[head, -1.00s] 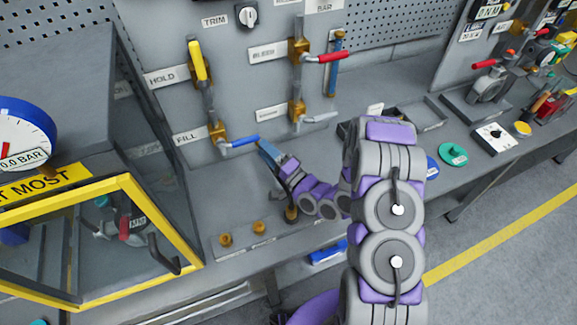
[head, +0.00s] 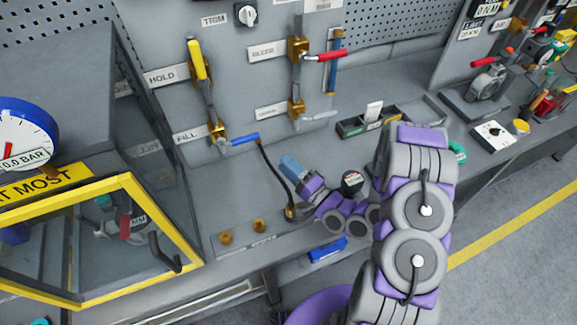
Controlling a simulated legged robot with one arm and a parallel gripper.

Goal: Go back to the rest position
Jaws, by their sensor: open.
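My gripper (head: 292,168) is at the end of my purple and grey arm, over the bench in front of the valve panel. Its blue-grey fingers point up and left, and the gap between them is hard to see. Nothing shows in it. The blue-handled FILL valve (head: 245,139) is to its upper left, apart from the fingers. A black hose (head: 273,172) runs from near the blue handle down to a brass fitting (head: 290,212) beside my gripper. My arm hides part of the bench on the right.
A glass case with a yellow frame (head: 192,235) and a pressure gauge (head: 20,140) stand on the left. The HOLD valve has a yellow handle (head: 197,60), the BLEED valve a red one (head: 330,55). A divided tray (head: 350,128) and a round black-topped item (head: 352,181) are near my arm.

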